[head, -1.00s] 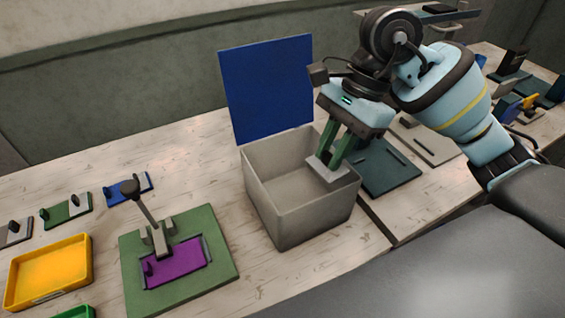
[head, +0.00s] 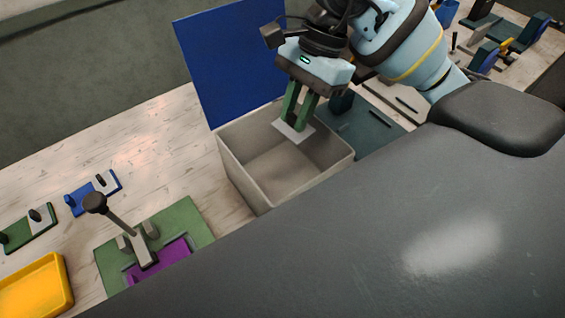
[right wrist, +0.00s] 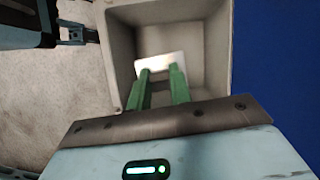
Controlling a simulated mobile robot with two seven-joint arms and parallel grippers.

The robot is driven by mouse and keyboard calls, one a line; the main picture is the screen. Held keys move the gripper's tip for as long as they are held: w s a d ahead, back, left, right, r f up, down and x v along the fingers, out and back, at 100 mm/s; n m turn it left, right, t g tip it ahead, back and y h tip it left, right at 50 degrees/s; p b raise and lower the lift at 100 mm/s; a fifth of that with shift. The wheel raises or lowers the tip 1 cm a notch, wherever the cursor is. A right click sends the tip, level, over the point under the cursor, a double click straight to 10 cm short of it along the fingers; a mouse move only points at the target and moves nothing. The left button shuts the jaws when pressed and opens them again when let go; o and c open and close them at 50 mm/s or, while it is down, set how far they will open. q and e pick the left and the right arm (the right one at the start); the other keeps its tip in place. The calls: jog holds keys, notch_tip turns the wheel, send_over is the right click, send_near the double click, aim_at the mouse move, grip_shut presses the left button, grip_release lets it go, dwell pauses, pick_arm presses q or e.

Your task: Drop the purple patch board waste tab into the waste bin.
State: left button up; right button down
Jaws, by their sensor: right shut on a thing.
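The waste bin (head: 235,172) is an open grey box on the bench, and it fills the upper middle of the right wrist view (right wrist: 218,45). My right gripper (head: 293,125) points down over the bin's opening, towards its back. Its green fingers (right wrist: 160,72) are shut on a flat, pale grey-white tab (head: 283,130). The tab also shows at the fingertips in the right wrist view (right wrist: 163,60). I cannot tell how far it is above the bin floor. A purple patch board (head: 160,262) lies in the green die (head: 185,220), partly hidden by my body.
A blue panel (head: 230,70) stands upright behind the bin. A dark green plate (head: 365,130) lies right of the bin. A yellow tray (head: 38,285) and small blue (head: 92,197) and green (head: 28,235) pieces lie at left. The die's lever handle (head: 95,202) sticks up.

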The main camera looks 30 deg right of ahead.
notch_tip(320, 180, down, 3)
jog(key=shift+r+b, duration=0.2)
jog(key=shift+b, duration=0.2)
jog(key=shift+f, duration=0.6)
pick_arm(q)
jog(key=shift+s+d+f, duration=0.2)
jog(key=shift+s+f, duration=0.15)
jog(key=shift+f, duration=0.15)
jog(key=shift+s+d+f, duration=0.2)
jog(key=shift+s+f, duration=0.15)
jog(key=shift+f, duration=0.15)
pick_arm(e)
jog(key=shift+r, duration=0.1)
jog(key=c, duration=1.2)
grip_release()
pick_arm(q)
jog(key=shift+a, duration=0.1)
pick_arm(e)
jog(key=shift+v, duration=3.95)
pick_arm(q)
jog(key=shift+s, duration=0.1)
